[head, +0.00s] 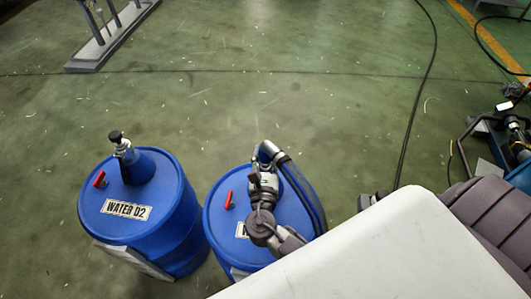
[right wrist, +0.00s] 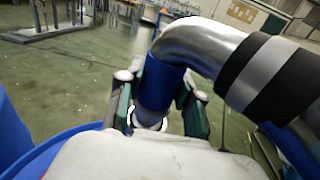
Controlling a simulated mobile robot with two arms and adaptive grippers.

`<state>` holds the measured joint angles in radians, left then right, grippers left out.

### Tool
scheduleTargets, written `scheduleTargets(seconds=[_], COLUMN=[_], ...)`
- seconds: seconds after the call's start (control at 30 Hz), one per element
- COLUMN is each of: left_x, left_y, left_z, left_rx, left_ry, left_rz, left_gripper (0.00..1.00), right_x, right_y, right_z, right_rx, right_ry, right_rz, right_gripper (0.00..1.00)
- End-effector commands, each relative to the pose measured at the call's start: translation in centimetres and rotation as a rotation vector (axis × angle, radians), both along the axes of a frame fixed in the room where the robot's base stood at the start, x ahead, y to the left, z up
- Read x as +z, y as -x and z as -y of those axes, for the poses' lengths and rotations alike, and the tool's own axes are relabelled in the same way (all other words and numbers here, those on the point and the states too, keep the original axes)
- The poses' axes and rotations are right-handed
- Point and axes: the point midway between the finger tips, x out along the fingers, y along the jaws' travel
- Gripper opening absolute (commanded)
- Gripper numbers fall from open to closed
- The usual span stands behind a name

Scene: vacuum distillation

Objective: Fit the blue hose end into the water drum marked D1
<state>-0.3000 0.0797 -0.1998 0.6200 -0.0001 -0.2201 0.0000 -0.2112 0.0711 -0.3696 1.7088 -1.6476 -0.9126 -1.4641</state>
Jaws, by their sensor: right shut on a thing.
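The blue hose end (right wrist: 158,82) stands between the fingers of my right gripper (right wrist: 160,106) in the right wrist view, and they are shut on it. A silver elbow (right wrist: 198,42) bends from its top into the hose (right wrist: 278,78). In the head view my right gripper (head: 264,172) is over the top of the right blue drum (head: 222,240). The elbow (head: 268,150) and hose (head: 308,200) show just beyond and beside it. The drum's label and opening are mostly hidden by my gripper, so I cannot tell whether the hose end is in the opening. My left gripper is not in view.
A second blue drum (head: 185,225), labelled WATER D2, stands close at left with a capped fitting (head: 121,146) and red handle. The right drum has a red handle (head: 228,200) too. A black cable (head: 420,100) crosses the floor. The green floor beyond is mostly clear.

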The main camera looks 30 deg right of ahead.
Motion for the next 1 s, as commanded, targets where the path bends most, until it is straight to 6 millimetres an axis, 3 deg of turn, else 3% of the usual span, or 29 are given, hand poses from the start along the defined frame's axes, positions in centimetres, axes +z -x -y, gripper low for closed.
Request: scheduleTargets(seconds=[0.87, 0.9, 1.0], left_x=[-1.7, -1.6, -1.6], left_y=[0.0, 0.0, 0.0], left_z=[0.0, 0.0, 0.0], left_rx=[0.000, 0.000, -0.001], left_ry=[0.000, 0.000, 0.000], left_rz=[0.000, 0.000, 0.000], left_gripper=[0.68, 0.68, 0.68], right_x=[-2.1, -2.0, -2.0], right_y=[0.0, 0.0, 0.0], right_z=[0.0, 0.0, 0.0], right_rx=[0.000, 0.000, 0.000], right_ry=[0.002, 0.001, 0.002], right_rz=[0.003, 0.003, 0.003], right_gripper=[0.00, 0.42, 0.59])
